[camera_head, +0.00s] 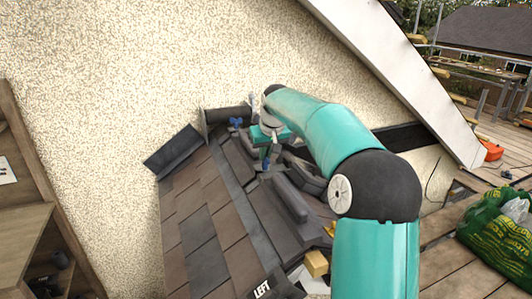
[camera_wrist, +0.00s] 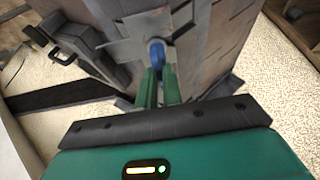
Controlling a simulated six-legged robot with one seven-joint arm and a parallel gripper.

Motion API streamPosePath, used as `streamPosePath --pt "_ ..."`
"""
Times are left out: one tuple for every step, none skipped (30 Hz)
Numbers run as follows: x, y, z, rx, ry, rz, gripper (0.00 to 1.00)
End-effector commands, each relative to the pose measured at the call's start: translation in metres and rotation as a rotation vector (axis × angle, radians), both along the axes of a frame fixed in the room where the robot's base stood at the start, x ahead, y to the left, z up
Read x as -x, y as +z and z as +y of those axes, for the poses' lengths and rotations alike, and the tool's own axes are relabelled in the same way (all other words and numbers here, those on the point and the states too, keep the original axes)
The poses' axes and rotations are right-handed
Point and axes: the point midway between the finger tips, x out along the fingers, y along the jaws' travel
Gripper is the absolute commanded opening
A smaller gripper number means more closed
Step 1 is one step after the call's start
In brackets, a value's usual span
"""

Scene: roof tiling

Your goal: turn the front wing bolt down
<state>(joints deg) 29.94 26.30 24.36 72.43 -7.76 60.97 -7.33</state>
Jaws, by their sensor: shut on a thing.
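The blue front wing bolt (camera_wrist: 156,50) stands on a grey metal piece on the tiled roof in the wrist view. My gripper (camera_wrist: 159,72) is shut on it, with a green finger on each side of its lower part. In the head view my gripper (camera_head: 266,153) reaches down at the upper part of the roof, with the blue bolt (camera_head: 265,166) at its tips, partly hidden. A second blue wing bolt (camera_head: 236,122) stands farther back and to the left, apart from my gripper.
Brown and grey tiles (camera_head: 205,225) cover the roof slope against the pebbled wall (camera_head: 150,60). A dark piece marked LEFT (camera_head: 262,290) and a yellow block (camera_head: 316,263) lie at the front. A green bag (camera_head: 495,230) stands on the planks at right.

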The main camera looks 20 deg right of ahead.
Motion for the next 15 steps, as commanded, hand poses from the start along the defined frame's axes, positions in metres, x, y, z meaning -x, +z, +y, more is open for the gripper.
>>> streamPosePath --pt "0.0000 0.0019 0.0021 0.003 -0.037 -0.002 0.00" --pt "0.0001 0.0017 0.0025 0.003 -0.064 -0.001 0.00" --pt "0.0001 0.0016 0.0026 0.002 -0.098 -0.001 0.00" --pt "0.0001 0.0014 0.0027 0.003 -0.124 0.000 0.00" --pt "0.0001 0.0013 0.0027 0.003 -0.147 0.000 0.00" --pt "0.0000 0.0012 0.0029 0.003 -0.178 0.000 0.00" --pt "0.0000 0.0012 0.0028 0.002 -0.200 0.000 0.00" --pt "0.0000 0.0012 0.0027 0.002 -0.222 0.000 0.00" --pt "0.0000 0.0013 0.0032 0.001 -0.247 0.000 0.00" --pt "0.0001 0.0013 0.0027 0.001 -0.266 0.000 0.00" --pt "-0.0001 0.0014 0.0031 0.001 -0.282 0.000 0.00" --pt "-0.0001 0.0016 0.0032 0.000 -0.303 -0.001 0.00" --pt "0.0000 0.0016 0.0026 0.001 -0.318 -0.001 0.00" --pt "0.0000 0.0017 0.0027 0.001 -0.331 -0.001 0.00" --pt "-0.0002 0.0019 0.0032 0.001 -0.345 -0.001 0.00"
